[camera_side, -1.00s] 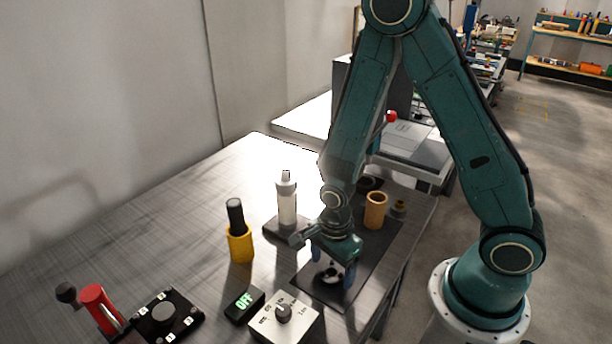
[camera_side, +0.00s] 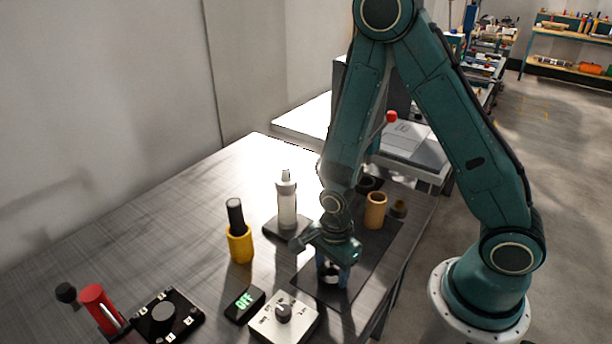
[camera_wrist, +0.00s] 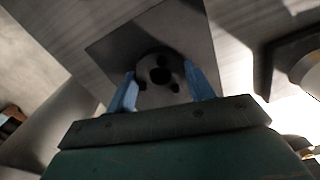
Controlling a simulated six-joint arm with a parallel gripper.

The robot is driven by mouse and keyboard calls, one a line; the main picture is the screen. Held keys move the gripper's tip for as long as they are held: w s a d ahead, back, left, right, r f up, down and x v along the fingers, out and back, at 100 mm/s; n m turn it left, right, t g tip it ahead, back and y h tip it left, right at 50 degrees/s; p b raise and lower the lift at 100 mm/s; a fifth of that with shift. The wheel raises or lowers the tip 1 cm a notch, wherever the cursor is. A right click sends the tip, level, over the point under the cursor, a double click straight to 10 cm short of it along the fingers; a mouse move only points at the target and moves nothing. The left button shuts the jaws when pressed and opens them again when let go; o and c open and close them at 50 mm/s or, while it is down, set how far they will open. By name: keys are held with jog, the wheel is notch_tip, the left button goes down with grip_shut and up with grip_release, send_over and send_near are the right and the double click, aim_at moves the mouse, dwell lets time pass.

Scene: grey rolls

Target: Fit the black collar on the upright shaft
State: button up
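The black collar (camera_wrist: 160,74), a dark ring with a central hole and small holes in its face, is between my gripper's blue fingers in the wrist view. It shows partly behind the fingers in the side view (camera_side: 329,271), low at the dark mat. My gripper (camera_side: 333,277) points down with a finger on each side of the collar, and the fingers look shut on it (camera_wrist: 159,70). The upright shaft (camera_side: 287,203), pale grey with a narrower tip, stands on a dark square base (camera_side: 272,229) left of my gripper. The shaft's tip is bare.
On the dark mat (camera_side: 366,257) behind my gripper stand an orange-tan cylinder (camera_side: 375,211), a small brown piece (camera_side: 399,209) and a black ring (camera_side: 367,184).

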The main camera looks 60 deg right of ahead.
jog(key=shift+c, duration=0.9)
jog(key=shift+r, duration=0.1)
jog(key=shift+r, duration=0.15)
notch_tip(320, 180, up, 20)
jog(key=shift+f, duration=0.2)
jog(key=shift+w, duration=0.15)
dwell(0.6)
jog(key=w+d+r, duration=0.2)
jog(key=w+d, duration=0.1)
jog(key=w, duration=0.6)
jog(key=w+d+r, duration=0.3)
jog(key=w+d, duration=0.1)
jog(key=w, duration=0.4)
jog(key=shift+w+d+r, duration=0.25)
jog(key=shift+w+r, duration=0.05)
jog(key=shift+w, duration=0.1)
